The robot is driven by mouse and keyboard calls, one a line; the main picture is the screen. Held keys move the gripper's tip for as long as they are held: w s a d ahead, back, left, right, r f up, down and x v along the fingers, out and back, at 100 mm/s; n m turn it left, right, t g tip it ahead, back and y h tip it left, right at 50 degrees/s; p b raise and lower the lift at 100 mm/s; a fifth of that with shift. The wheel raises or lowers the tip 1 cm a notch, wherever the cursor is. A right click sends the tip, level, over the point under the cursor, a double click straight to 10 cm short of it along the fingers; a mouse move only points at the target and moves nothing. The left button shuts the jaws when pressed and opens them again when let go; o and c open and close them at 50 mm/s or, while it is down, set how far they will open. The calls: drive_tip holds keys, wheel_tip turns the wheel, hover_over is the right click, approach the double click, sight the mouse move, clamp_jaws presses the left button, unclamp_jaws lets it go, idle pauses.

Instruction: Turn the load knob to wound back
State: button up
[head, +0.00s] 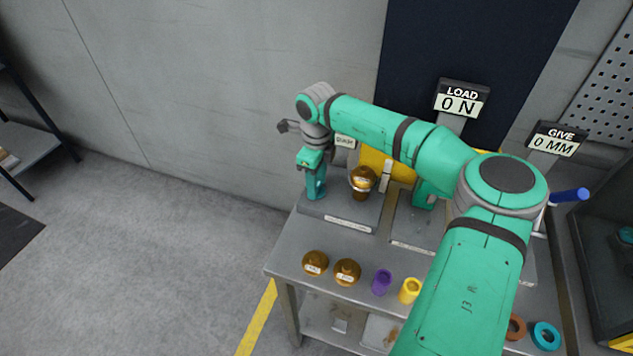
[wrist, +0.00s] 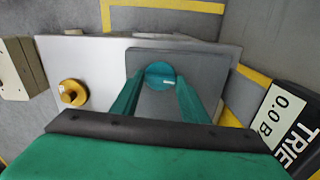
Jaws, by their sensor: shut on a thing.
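In the wrist view the two teal fingers of my gripper (wrist: 160,95) close on the sides of a teal round knob (wrist: 160,76). The knob has a small pale label, too small to read, and stands on a dark grey plate (wrist: 207,68). I cannot tell its turned position or confirm that it is the load knob. In the head view my gripper (head: 316,190) points down at the left end of the bench and hides what it holds. The LOAD display (head: 461,101) reads 0 N.
A brown-gold knob (head: 362,180) stands right of my gripper. The GIVE display (head: 556,140) reads 0 MM. Brown balls (head: 315,263), a purple cup (head: 382,281) and a yellow cup (head: 410,290) line the bench front. My arm covers the bench's right part. Floor at left is clear.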

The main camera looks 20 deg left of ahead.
drive_tip(key=shift+w+a+r, duration=0.1)
drive_tip(key=shift+r, duration=0.05)
drive_tip(key=o, duration=1.1)
drive_tip(key=shift+c, duration=0.2)
wheel_tip(320, 180, up, 11)
drive_tip(key=shift+f, duration=0.2)
